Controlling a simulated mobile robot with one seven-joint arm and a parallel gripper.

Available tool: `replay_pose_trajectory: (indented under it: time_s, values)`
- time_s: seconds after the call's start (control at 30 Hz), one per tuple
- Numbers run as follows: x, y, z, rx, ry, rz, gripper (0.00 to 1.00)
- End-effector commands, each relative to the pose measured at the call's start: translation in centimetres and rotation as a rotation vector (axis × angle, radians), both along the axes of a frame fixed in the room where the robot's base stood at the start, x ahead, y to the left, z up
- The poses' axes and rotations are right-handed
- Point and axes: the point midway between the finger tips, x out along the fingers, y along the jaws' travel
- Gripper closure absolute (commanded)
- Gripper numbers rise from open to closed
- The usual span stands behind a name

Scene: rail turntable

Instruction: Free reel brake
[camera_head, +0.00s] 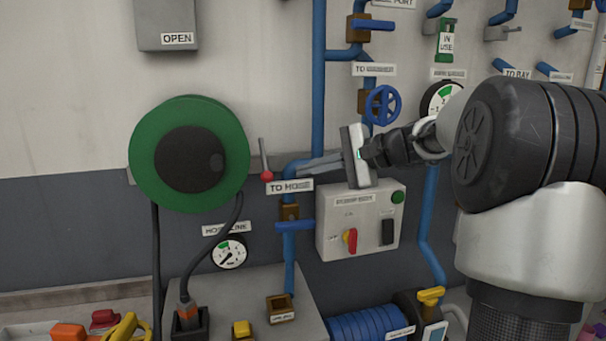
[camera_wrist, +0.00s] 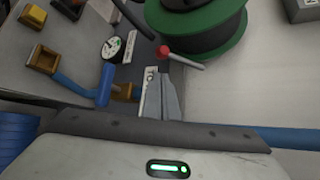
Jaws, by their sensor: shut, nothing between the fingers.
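The hose reel (camera_head: 140,150) is a green disc with a dark hub on the wall at left; its green rim (camera_wrist: 235,45) also shows at the top of the wrist view. The brake lever (camera_head: 262,155) is a thin grey rod with a red knob at its lower end, just right of the reel. In the wrist view the lever (camera_wrist: 188,63) and its knob lie just beyond the fingertips. My gripper (camera_head: 300,169) is shut and empty, its fingers pointing left toward the knob. In the wrist view my gripper (camera_wrist: 166,85) looks close to the knob; contact cannot be told.
A "TO HOSE" label (camera_head: 289,187) and a blue-handled valve (camera_head: 294,225) sit below my fingers. A grey switch box (camera_head: 335,228) is below my gripper. A gauge (camera_head: 229,252) and a black hose (camera_head: 212,243) are below the reel. Blue pipes (camera_head: 319,80) run up the wall.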

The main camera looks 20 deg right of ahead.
Motion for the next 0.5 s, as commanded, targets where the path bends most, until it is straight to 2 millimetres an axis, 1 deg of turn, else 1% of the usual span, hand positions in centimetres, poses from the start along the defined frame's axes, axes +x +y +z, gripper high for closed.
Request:
replay_pose_trajectory:
  time_s: [0.03, 0.2, 0.33, 0.5]
  values:
    - [0.6, 0.8, -0.4, 0.000, 0.001, 0.003, 1.00]
    - [2.6, 3.0, -1.6, -0.001, 0.002, 0.004, 1.00]
    - [3.8, 4.3, -2.3, -0.001, 0.002, 0.003, 1.00]
    - [4.8, 5.2, -2.9, -0.002, 0.001, 0.000, 1.00]
